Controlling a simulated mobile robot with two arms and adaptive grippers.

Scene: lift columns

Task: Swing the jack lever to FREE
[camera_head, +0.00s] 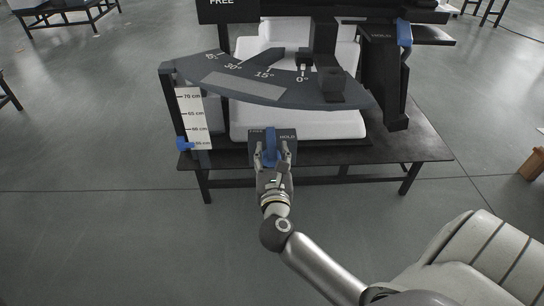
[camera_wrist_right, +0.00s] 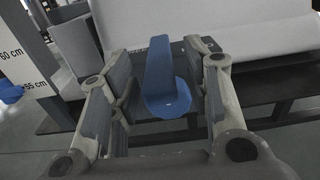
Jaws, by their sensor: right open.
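The blue jack lever (camera_head: 270,147) stands roughly upright on a dark plate (camera_head: 290,133), between the FREE label on the left and the HOLD label on the right. It also shows in the right wrist view (camera_wrist_right: 160,68), with its round blue end towards me. My right gripper (camera_head: 272,157) is open, with one finger on each side of the lever. In the right wrist view both fingers look apart from the lever, with a gap on each side. Exact depth is hard to tell. My left gripper is not in view.
The plate is at the front of a black table (camera_head: 423,148). Behind it are a white block (camera_head: 300,122) and a dark angle scale (camera_head: 245,86). A height scale (camera_head: 194,120) with a blue pointer (camera_head: 184,144) stands left. The floor in front is clear.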

